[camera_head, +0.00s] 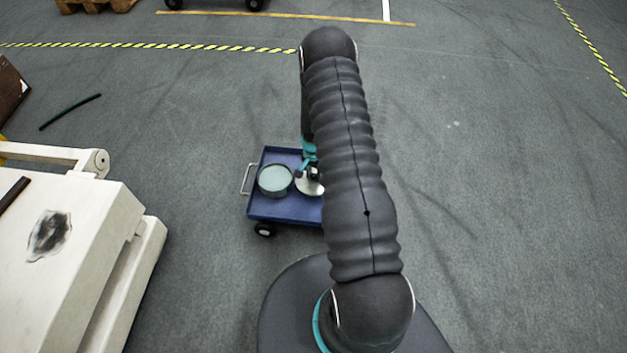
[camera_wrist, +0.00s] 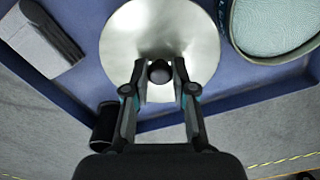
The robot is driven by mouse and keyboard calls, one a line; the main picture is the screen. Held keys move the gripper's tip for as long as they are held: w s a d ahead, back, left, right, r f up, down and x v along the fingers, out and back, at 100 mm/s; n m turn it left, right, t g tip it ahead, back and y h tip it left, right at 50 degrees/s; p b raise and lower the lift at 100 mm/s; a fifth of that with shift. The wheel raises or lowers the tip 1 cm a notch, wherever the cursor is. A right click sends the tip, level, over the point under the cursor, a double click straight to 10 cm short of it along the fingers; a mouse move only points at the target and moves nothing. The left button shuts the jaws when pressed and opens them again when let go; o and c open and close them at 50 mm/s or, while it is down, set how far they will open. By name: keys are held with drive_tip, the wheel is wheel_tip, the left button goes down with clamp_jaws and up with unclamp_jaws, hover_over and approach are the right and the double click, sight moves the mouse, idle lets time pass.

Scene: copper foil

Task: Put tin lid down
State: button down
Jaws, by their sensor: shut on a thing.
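The tin lid (camera_wrist: 150,35) is a round, shiny silver disc with a dark knob (camera_wrist: 159,72). My gripper (camera_wrist: 160,75) is shut on this knob, one finger on each side. In the head view the lid (camera_head: 310,187) shows beside my gripper (camera_head: 313,173), over the right part of a blue trolley tray (camera_head: 285,209). An open round tin (camera_head: 275,180) with a pale teal inside stands on the tray, left of the lid. In the wrist view the tin (camera_wrist: 275,28) is at the upper right. I cannot tell whether the lid touches the tray. My arm hides the tray's right side.
A grey block-like object (camera_wrist: 42,38) lies on the tray at the upper left of the wrist view. The trolley has a metal handle (camera_head: 247,180) and dark wheels (camera_head: 265,229). A large white machine (camera_head: 75,250) stands at the left. The floor at the right is clear.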

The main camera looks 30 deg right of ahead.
sight(314, 180)
drive_tip(key=shift+f, duration=1.95)
drive_tip(key=shift+f, duration=0.1)
drive_tip(key=c, duration=1)
unclamp_jaws()
drive_tip(key=shift+o, duration=0.2)
